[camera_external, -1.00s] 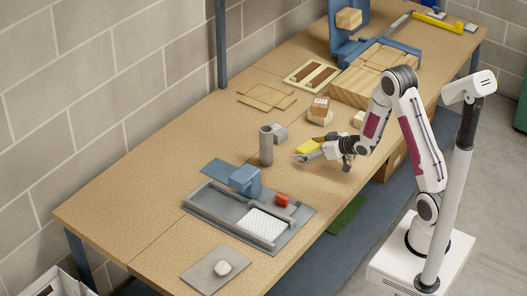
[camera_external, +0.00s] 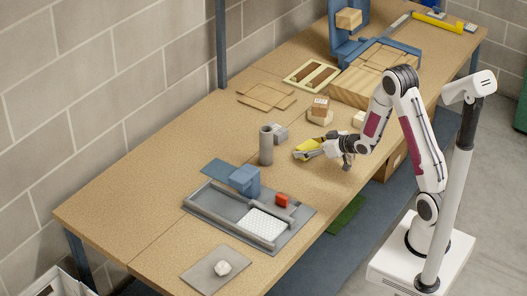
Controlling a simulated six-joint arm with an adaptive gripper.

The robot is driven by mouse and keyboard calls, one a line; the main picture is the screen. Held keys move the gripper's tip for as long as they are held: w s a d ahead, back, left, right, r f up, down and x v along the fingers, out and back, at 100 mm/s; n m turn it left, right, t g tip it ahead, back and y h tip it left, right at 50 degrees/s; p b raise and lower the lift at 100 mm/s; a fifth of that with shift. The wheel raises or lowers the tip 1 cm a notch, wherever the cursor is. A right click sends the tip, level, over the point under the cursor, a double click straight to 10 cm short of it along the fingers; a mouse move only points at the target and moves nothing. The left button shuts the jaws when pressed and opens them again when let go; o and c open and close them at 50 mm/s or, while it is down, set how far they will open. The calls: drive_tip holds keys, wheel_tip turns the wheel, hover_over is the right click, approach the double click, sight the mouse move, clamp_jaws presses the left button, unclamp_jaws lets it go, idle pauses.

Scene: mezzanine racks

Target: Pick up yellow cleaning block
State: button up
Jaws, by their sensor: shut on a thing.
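The yellow cleaning block (camera_external: 306,146) is near the middle of the workbench, right of a grey cylinder. My gripper (camera_external: 311,151) comes in from the right and is shut on the block. The fingers partly cover the block. Whether the block still touches the bench top is too small to tell.
The grey upright cylinder (camera_external: 266,146) and a small grey block (camera_external: 280,132) stand just left of my gripper. Stacked wooden blocks (camera_external: 320,111) are behind it. A grey tray fixture (camera_external: 213,207) lies in front. The bench (camera_external: 150,205) is clear at the left.

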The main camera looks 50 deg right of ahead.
sight(308, 145)
drive_tip(key=shift+r, duration=4.75)
